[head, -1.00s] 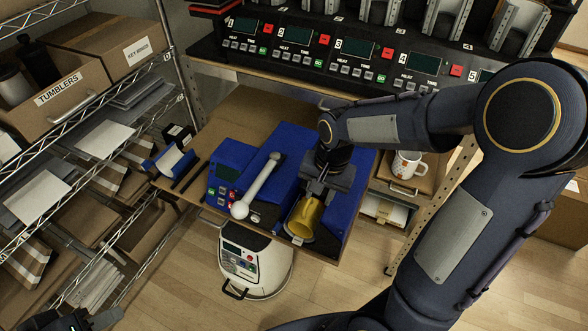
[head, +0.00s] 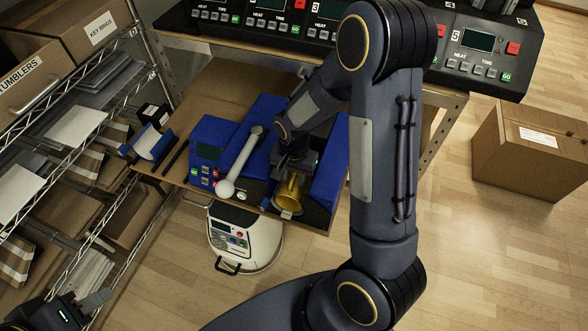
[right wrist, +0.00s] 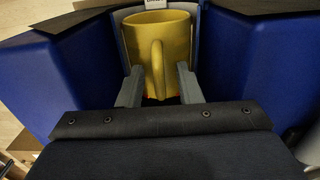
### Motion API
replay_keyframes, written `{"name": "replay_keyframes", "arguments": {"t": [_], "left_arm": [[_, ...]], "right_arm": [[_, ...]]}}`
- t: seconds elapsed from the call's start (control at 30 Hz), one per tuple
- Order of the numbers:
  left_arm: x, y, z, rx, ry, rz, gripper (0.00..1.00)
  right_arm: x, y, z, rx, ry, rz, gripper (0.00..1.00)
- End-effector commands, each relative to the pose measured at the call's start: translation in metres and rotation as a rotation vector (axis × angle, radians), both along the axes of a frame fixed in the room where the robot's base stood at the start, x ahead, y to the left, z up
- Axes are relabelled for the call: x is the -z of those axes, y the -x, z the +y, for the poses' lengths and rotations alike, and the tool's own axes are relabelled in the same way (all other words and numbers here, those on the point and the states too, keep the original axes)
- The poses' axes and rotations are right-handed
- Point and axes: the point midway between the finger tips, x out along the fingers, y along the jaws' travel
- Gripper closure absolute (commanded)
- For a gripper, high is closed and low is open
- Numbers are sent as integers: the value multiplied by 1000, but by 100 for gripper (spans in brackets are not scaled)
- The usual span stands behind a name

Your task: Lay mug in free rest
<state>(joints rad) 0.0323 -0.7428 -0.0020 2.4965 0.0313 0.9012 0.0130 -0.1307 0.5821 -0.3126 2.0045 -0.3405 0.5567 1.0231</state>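The yellow mug (head: 290,189) is on its side between the blue walls of the press (head: 328,178), near its front edge. In the right wrist view the mug (right wrist: 176,42) has its handle facing the camera. My right gripper (head: 293,170) is over the mug. In the right wrist view its two grey fingers (right wrist: 159,88) stand either side of the handle with gaps, so it looks open. The contact under the mug is hidden. My left gripper (head: 82,308) is at the lower left corner, partly cut off, away from the press.
The press has a white-knobbed lever (head: 240,163) and a control box (head: 207,150) left of the mug. A white round machine (head: 245,238) stands on the floor below. Shelves (head: 75,190) line the left. A cardboard box (head: 532,150) sits on the floor at right.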

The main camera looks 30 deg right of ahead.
Motion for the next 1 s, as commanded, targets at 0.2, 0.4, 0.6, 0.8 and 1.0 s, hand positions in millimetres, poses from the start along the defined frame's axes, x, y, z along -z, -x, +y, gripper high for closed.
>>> {"name": "replay_keyframes", "arguments": {"t": [0.2,0.4,0.6,0.8,1.0], "left_arm": [[0,0,0,0,0,0,64],[0,0,0,0,0,0,64],[0,0,0,0,0,0,64],[0,0,0,0,0,0,64],[-1,0,0,0,0,0,64]], "right_arm": [[1,0,0,0,-1,1,68],[1,0,0,0,-1,1,92],[0,0,0,0,-1,1,100],[-1,0,0,0,-1,-1,100],[-3,0,0,1,-1,-1,100]]}}
